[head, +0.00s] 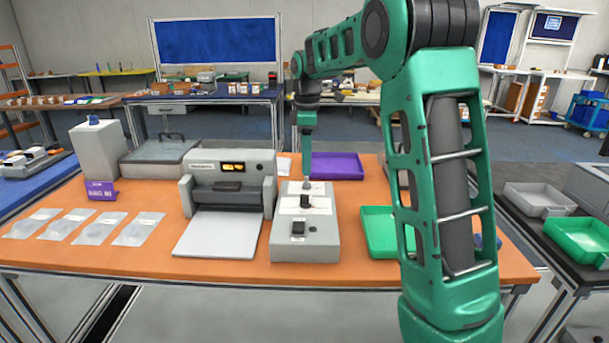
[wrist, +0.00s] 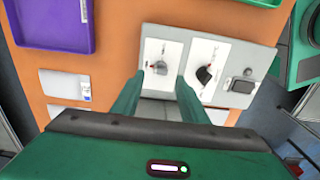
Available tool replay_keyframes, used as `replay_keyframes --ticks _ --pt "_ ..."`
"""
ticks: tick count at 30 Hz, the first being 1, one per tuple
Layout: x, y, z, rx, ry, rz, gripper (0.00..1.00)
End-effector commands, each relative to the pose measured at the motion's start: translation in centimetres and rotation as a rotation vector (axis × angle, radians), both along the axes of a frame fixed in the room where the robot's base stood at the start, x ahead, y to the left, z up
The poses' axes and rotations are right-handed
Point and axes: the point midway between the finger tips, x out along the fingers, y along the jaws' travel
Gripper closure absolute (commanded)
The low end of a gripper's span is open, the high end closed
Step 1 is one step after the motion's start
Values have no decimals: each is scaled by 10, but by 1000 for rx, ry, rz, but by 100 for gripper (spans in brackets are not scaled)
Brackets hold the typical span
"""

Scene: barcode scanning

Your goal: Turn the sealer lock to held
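A grey control box (head: 318,241) stands on the orange table, right of the sealer-like machine (head: 233,170) with a lit display. In the wrist view the box (wrist: 262,58) carries a small grey knob (wrist: 160,67) on a white label, a black knob (wrist: 205,75) on a second label, and a dark switch (wrist: 242,86). I cannot read which knob is the lock. My gripper (wrist: 162,76) is open, its two green fingers either side of the grey knob in the picture; contact is not clear. In the head view my gripper (head: 307,181) is over the box's far end.
A purple tray (head: 337,166) lies behind the box and a green tray (head: 378,232) to its right, partly hidden by my arm. Clear pouches (head: 98,228) lie at the left. A grey bin (head: 98,148) stands at the back left.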

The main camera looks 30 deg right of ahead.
Motion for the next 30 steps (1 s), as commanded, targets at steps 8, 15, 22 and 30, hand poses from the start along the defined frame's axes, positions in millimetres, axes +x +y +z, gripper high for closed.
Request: replay_keyframes --ticks 8,15,22,30 --pt "0 0 -36 0 1 0 60" --pt "0 0 -44 0 -1 0 60" --pt "0 0 -44 0 -1 0 72" --pt "0 0 -43 -1 -2 -2 100"
